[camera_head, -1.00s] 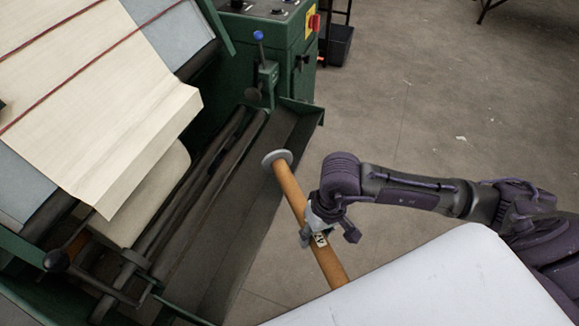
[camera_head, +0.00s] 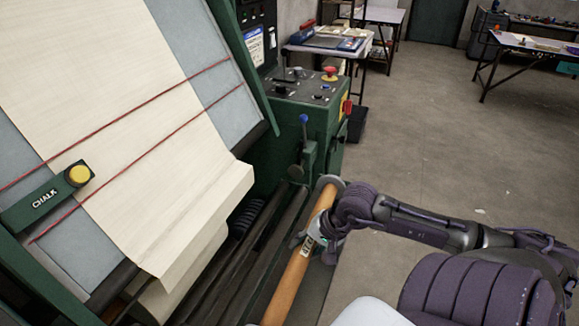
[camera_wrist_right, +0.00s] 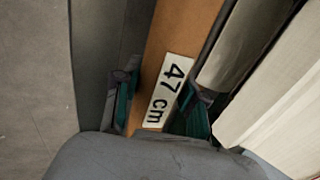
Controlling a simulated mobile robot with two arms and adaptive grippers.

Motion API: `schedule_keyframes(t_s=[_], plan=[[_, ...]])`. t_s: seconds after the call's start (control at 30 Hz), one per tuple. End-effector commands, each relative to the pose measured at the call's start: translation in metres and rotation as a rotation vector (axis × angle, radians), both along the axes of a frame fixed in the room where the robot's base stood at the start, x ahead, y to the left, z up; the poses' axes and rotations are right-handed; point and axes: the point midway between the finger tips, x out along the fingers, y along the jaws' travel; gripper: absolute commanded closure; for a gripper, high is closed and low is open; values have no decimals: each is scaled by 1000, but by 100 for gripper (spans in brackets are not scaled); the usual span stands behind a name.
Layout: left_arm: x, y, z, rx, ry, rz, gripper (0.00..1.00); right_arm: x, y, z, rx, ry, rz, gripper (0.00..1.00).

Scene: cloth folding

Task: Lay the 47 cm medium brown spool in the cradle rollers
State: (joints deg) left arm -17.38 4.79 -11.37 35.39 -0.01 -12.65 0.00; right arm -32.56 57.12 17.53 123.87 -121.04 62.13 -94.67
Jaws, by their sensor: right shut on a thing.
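The medium brown spool (camera_head: 289,286) is a long tube with a grey end disc (camera_head: 331,182) at its far end. A white label reading "47 cm" (camera_wrist_right: 167,92) shows on it in the right wrist view. My right gripper (camera_head: 315,243) is shut around the spool near this label, with a finger on each side of the tube. The spool lies over or just above the machine's trough, beside the dark cradle rollers (camera_head: 240,262). I cannot tell whether it touches them. Its near end is out of frame. My left gripper is not in view.
The green machine has a control box (camera_head: 315,100) with a blue-knobbed lever (camera_head: 304,135) beyond the spool's far end. Open floor (camera_head: 440,130) lies to the right.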

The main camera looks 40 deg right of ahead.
Motion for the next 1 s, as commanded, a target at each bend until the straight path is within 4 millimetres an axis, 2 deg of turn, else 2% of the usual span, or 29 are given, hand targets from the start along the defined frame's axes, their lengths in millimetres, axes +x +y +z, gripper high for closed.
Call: schedule_keyframes(t_s=[0.1, 0.27, 0.4, 0.63, 1.0], plan=[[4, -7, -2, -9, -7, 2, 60, 2, -5, 2, 1, -7, -18, 100], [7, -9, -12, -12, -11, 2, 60, 14, 0, -2, 4, -13, -18, 100], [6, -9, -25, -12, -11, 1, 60, 29, 5, -5, 0, -14, -18, 100], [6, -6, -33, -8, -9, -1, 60, 54, 16, -8, 4, -14, -19, 100], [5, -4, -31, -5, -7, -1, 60, 94, 33, -15, 7, -11, -20, 100]])
